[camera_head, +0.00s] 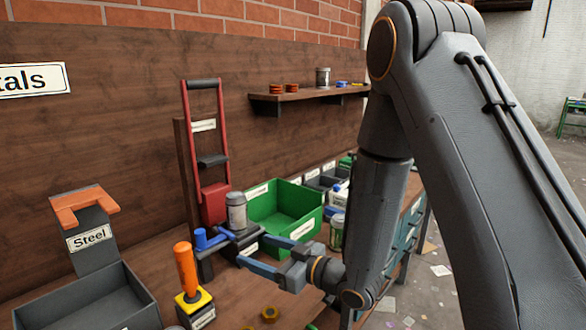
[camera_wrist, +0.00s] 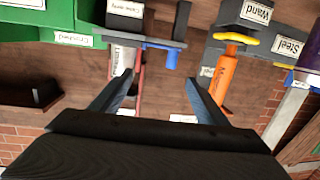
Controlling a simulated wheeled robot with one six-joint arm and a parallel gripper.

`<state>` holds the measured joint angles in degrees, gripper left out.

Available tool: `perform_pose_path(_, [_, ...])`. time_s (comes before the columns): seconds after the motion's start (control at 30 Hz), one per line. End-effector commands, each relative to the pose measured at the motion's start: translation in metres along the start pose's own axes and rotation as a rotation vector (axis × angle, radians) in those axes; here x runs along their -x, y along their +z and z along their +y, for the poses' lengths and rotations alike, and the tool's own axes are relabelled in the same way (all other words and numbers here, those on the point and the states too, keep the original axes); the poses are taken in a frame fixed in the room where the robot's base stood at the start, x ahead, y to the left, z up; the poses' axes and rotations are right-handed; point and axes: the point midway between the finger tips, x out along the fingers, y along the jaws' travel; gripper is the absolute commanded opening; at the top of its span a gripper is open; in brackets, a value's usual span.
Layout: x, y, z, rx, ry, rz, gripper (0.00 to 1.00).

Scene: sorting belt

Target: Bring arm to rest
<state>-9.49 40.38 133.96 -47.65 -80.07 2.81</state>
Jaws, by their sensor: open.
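My gripper (camera_head: 244,246) is open above the bench, reaching left from my arm. Its two blue-grey fingers are spread and nothing shows held between them. The gap also shows in the wrist view (camera_wrist: 160,82), with brown wood beyond it. A grey can (camera_head: 236,212) stands upright by the red-handled press (camera_head: 208,155), behind my gripper. A blue handle (camera_head: 208,240) is just left of the can; it also shows in the wrist view (camera_wrist: 171,58).
A green bin (camera_head: 312,235) stands behind my gripper. An orange-handled wand (camera_head: 185,268) stands upright at front left, beside a dark bin (camera_head: 142,305) and a sign reading Steel (camera_head: 89,238). A wall shelf (camera_head: 310,95) holds small items. Open floor lies at right.

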Motion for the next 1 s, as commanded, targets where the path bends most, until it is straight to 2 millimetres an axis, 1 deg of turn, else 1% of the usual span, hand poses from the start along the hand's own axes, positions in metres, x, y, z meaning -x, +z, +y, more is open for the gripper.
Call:
perform_pose_path(0.17, [0.008,0.009,0.022,0.011,0.075,-0.1,0.68])
perform_pose_path(0.27, [0.016,0.015,0.038,0.013,0.132,-0.175,0.68])
perform_pose_path(0.37, [0.03,0.024,0.055,0.007,0.199,-0.266,0.68])
perform_pose_path(0.47, [0.052,0.033,0.076,-0.012,0.286,-0.379,0.68])
perform_pose_path(0.57, [0.087,0.044,0.095,-0.056,0.393,-0.525,0.68])
perform_pose_path(0.6, [0.104,0.048,0.101,-0.082,0.436,-0.587,0.68])
perform_pose_path(0.67, [0.132,0.054,0.106,-0.13,0.498,-0.679,0.68])
perform_pose_path(0.7, [0.15,0.058,0.106,-0.166,0.535,-0.737,0.68])
perform_pose_path(0.73, [0.164,0.06,0.106,-0.195,0.562,-0.78,0.68])
perform_pose_path(0.77, [0.178,0.062,0.104,-0.227,0.586,-0.822,0.68])
perform_pose_path(0.8, [0.197,0.064,0.099,-0.273,0.617,-0.879,0.68])
perform_pose_path(0.87, [0.224,0.066,0.089,-0.348,0.657,-0.959,0.68])
perform_pose_path(0.9, [0.241,0.067,0.08,-0.401,0.679,-1.01,0.68])
perform_pose_path(0.97, [0.265,0.067,0.063,-0.48,0.702,-1.081,0.68])
perform_pose_path(1.0, [0.279,0.067,0.052,-0.532,0.714,-1.124,0.68])
